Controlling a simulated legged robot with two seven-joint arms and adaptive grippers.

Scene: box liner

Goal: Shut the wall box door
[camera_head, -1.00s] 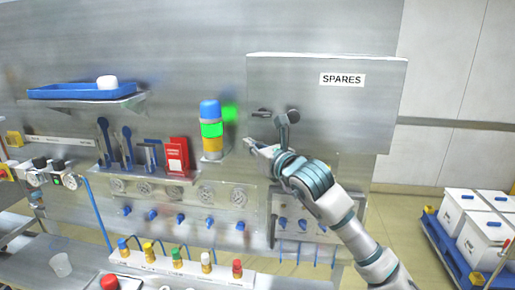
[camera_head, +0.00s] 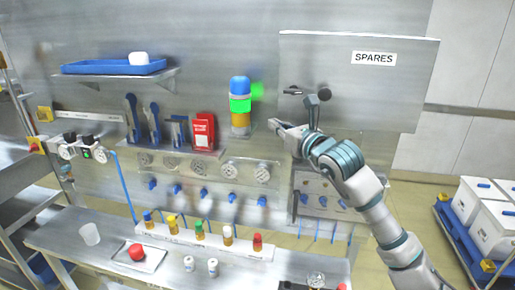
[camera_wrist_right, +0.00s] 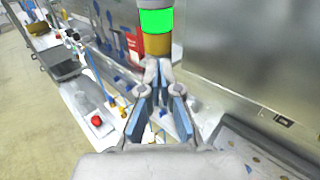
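The wall box door (camera_head: 400,75) is a broad flat grey metal panel labelled SPARES, at the upper right of the head view. A small dark handle (camera_head: 293,92) sits near its left edge. I cannot tell how far the door stands from its frame. My right gripper (camera_head: 275,126) is just below and left of the handle, seemingly apart from it. In the right wrist view its fingertips (camera_wrist_right: 157,66) are close together with nothing visible between them. A large metal face (camera_wrist_right: 250,50), likely the wall box, fills the right of that view. My left gripper is not in view.
A blue tray (camera_head: 90,68) rests on a wall shelf. Below are valves, a bottle rack and a bench (camera_head: 100,243). White crates (camera_head: 485,215) stand at the right.

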